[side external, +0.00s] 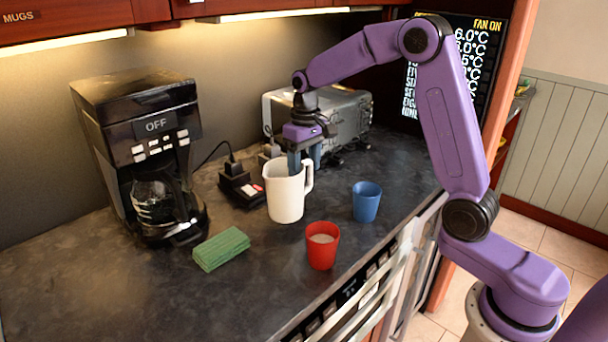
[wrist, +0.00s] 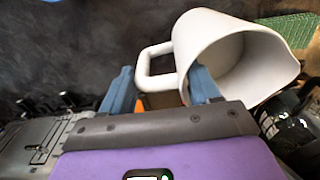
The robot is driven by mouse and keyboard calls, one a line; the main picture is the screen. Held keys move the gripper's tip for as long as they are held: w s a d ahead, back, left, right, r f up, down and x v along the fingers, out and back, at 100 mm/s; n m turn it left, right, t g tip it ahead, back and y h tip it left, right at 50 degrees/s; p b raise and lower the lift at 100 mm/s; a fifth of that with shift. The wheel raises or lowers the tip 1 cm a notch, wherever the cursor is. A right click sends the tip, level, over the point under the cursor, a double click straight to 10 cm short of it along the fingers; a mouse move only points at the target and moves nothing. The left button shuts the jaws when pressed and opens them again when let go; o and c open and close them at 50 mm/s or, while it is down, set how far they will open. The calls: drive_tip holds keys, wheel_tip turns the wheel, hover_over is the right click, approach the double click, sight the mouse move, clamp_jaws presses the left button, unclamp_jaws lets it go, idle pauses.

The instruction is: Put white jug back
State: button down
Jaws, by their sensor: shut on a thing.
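The white jug (side external: 286,197) stands upright near the middle of the counter, with its handle to the right. My gripper (side external: 305,162) points down at the jug's rim on the handle side and is shut on it. In the wrist view, the jug (wrist: 235,50) shows its open mouth and the handle lies between the fingers of my gripper (wrist: 160,85). The right finger overlaps the mouth; the left is beyond the handle. The exact contact is partly hidden. I cannot tell whether the jug's base touches the counter.
A red cup (side external: 322,246) with pale contents and a blue cup (side external: 367,202) stand in front and right of the jug. A green sponge (side external: 221,249) lies front left. A coffee maker (side external: 140,135), a black socket box (side external: 238,187) and a toaster oven (side external: 345,120) stand behind.

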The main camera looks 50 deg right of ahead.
drive_tip(key=shift+w+f, duration=0.15)
drive_tip(key=shift+f, duration=1.55)
drive_tip(key=shift+c, duration=1.2)
unclamp_jaws()
wheel_tip(320, 180, up, 12)
drive_tip(key=shift+d+r, duration=0.1)
drive_tip(key=shift+r, duration=0.05)
drive_tip(key=s+a+f+n, duration=0.1)
drive_tip(key=s+a+n, duration=0.2)
drive_tip(key=s+a, duration=0.4)
drive_tip(key=s+f+n, duration=0.4)
drive_tip(key=s, duration=1)
drive_tip(key=s+f+n, duration=0.3)
drive_tip(key=s+n, duration=0.2)
drive_tip(key=s, duration=0.9)
drive_tip(key=shift+d+f+n, duration=0.3)
drive_tip(key=shift+d+f, duration=0.05)
